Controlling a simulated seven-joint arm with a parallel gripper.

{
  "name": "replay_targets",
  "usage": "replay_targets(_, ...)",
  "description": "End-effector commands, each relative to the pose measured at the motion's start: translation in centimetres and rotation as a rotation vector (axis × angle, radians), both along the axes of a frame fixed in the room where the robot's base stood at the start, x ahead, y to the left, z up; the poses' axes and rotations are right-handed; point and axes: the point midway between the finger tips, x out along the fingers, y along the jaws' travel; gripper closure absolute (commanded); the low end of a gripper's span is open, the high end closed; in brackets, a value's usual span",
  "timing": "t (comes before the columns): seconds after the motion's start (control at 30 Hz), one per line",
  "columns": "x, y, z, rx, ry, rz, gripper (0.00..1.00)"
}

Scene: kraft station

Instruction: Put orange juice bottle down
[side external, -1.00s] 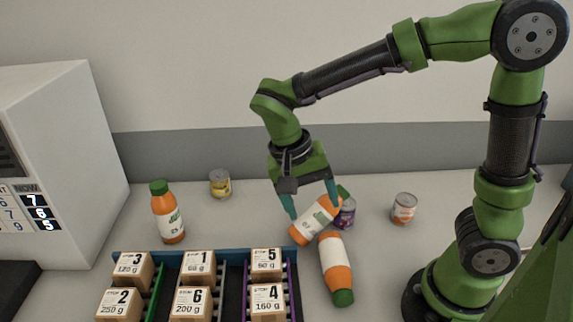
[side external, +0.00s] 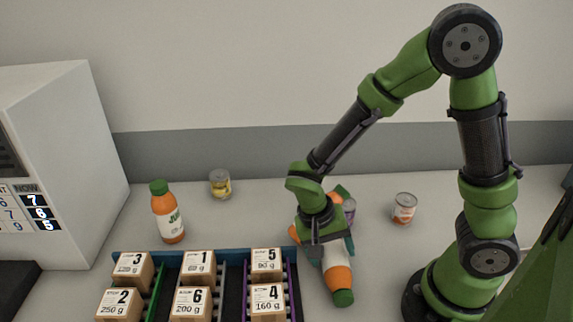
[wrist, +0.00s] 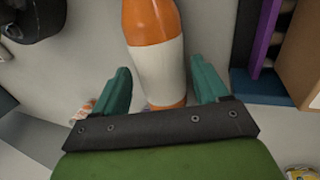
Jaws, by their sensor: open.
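An orange juice bottle (side external: 338,277) with a white label and green cap lies on its side, cap toward the front. My gripper (side external: 326,258) is low over its rear part, which it partly hides. In the wrist view this bottle (wrist: 157,70) runs between my two teal fingers, which are spread apart with gaps on both sides; its cap is out of that view. A second juice bottle (side external: 294,232) lies behind, mostly hidden by my gripper. A third juice bottle (side external: 168,213) stands upright at the left.
A tray (side external: 180,255) with several numbered boxes stands front left of my gripper, close by. A yellow can (side external: 220,184) and an orange-white can (side external: 404,209) stand at the back; a purple can (side external: 349,209) is partly hidden. A white cabinet (side external: 70,150) stands far left.

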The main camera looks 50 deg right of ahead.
Motion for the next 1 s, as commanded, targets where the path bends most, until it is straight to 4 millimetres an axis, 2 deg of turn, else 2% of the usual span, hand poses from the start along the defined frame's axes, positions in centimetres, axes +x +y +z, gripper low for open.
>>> replay_targets(0.13,-0.35,-0.35,-1.49,-0.001,0.002,0.001,0.26)
replay_targets(0.37,-0.35,-0.37,-1.65,0.000,-0.001,0.000,0.26)
replay_targets(0.47,-0.34,-0.37,-1.64,0.000,-0.001,0.000,0.39)
replay_targets(0.8,-0.30,-0.34,-1.60,0.001,-0.002,0.001,0.89)
replay_targets(1.0,-0.27,-0.34,-1.38,0.001,-0.003,0.002,0.89)
